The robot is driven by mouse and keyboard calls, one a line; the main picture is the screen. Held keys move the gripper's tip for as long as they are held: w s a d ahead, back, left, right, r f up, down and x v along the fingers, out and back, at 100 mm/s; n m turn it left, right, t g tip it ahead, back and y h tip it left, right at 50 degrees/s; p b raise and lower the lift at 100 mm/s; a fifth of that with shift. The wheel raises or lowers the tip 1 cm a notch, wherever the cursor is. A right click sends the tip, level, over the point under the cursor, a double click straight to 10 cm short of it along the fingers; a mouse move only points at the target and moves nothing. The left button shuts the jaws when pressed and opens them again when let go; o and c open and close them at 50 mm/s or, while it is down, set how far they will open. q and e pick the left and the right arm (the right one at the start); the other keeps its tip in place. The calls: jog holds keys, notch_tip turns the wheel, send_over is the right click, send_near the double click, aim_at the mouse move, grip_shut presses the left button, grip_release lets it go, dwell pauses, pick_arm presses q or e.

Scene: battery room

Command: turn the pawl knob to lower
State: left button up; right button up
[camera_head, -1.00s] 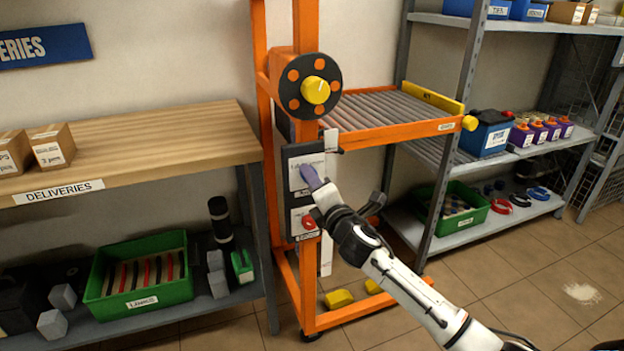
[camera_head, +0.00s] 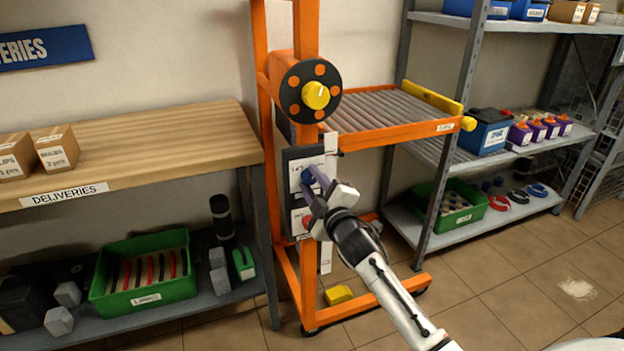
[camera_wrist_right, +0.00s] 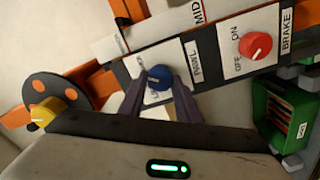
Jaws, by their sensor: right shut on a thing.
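The pawl knob (camera_head: 307,176) is a round blue knob on the upper white plate of the dark panel on the orange lift frame. It also shows in the right wrist view (camera_wrist_right: 159,76), with a white pointer line on its face. My right gripper (camera_head: 313,178) is shut on this knob, one grey-purple finger on each side. The plate's small lettering beside the knob is partly hidden by the fingers. My left gripper is in no view.
A red brake knob (camera_wrist_right: 256,45) sits beside the blue one, below it in the head view. A yellow-centred handwheel (camera_head: 316,95) and an orange roller shelf (camera_head: 395,130) are above. A wooden delivery bench (camera_head: 130,150) stands left.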

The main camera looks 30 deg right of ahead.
jog(key=shift+m, duration=0.6)
jog(key=shift+m+p, duration=0.3)
jog(key=shift+m, duration=0.1)
jog(key=o, duration=1.1)
jog(key=shift+c, duration=0.2)
